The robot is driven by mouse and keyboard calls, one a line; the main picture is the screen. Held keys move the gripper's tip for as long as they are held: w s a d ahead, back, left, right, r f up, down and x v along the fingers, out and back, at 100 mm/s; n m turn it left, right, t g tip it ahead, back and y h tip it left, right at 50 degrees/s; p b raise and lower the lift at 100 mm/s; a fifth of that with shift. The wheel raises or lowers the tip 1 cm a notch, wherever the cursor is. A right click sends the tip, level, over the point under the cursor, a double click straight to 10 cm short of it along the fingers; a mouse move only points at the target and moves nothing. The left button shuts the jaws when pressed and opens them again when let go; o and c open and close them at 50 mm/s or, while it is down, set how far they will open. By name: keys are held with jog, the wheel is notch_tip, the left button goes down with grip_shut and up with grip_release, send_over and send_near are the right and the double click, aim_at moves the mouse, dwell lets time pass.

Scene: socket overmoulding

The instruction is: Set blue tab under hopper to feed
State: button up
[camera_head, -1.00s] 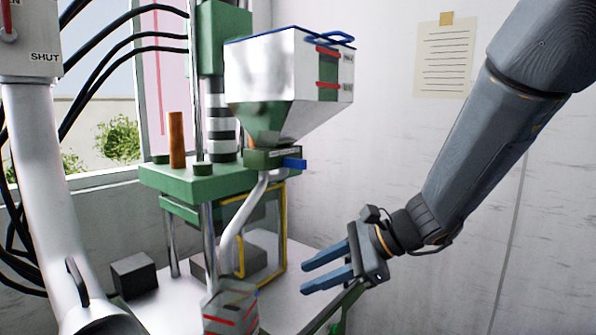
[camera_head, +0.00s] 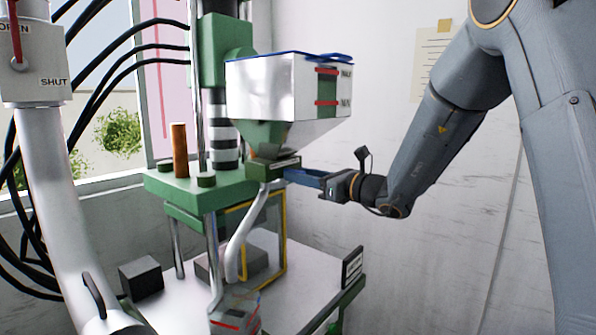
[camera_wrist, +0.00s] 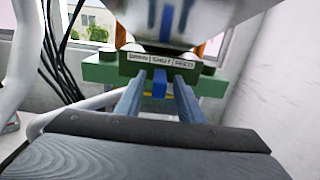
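The hopper (camera_head: 290,90) is a white and metal box with a green cone, and a green block (camera_head: 272,168) sits under it. In the wrist view the blue tab (camera_wrist: 159,84) sticks out from this block (camera_wrist: 150,67), below the middle label, which seems to read SHUT. The right label looks like FEED; the left one is blurred. My gripper (camera_head: 296,176) is at the block's right side. It is open, with one finger on each side of the tab and a small gap at both sides (camera_wrist: 159,97). In the head view the fingers hide the tab.
A green press (camera_head: 190,185) with an orange cylinder (camera_head: 178,150) stands left of the hopper. A pale hose (camera_head: 240,235) drops from the block to the white table (camera_head: 310,270). A white pipe with a red lever (camera_head: 15,45) is at far left. Free room lies right of the hopper.

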jog(key=shift+w+a, duration=0.4)
jog(key=shift+a, duration=0.15)
grip_shut()
jog(key=w+d, duration=0.1)
jog(key=w+d+b, duration=0.1)
jog(key=w, duration=0.1)
jog(key=shift+w+d, duration=0.15)
jog(key=shift+d, duration=0.2)
grip_release()
jog(key=shift+w+d, duration=0.1)
jog(key=shift+d, duration=0.05)
